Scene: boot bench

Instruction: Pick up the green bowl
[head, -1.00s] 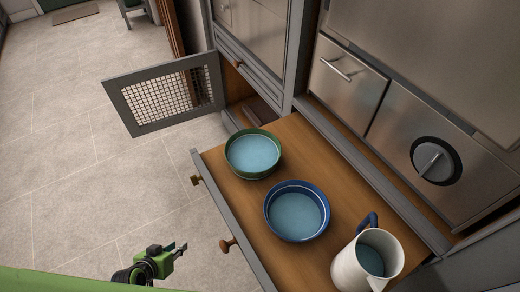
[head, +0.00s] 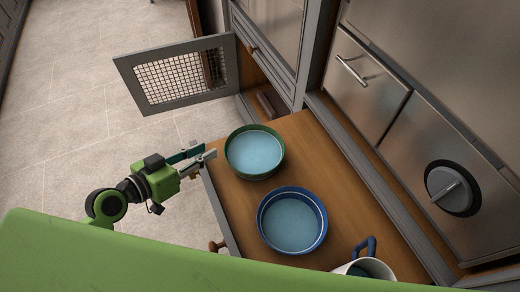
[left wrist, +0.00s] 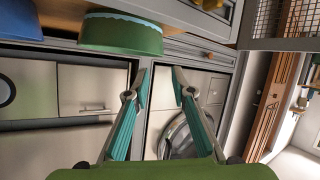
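In the left wrist view the green bowl (left wrist: 120,34) shows from the side at the top left, above and left of the fingers. My left gripper (head: 207,152) is just left of the bowl, at the drawer's edge, apart from it. Its fingers are spread with nothing between them, as the left wrist view (left wrist: 161,88) shows. My right gripper is not in view.
A blue bowl (head: 292,220) stands close to the green bowl, nearer to me. A white jug with a blue handle (head: 365,268) is partly hidden at the bottom. A mesh door (head: 180,75) stands open behind. Steel cabinet fronts (head: 420,130) line the right. Floor is clear at left.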

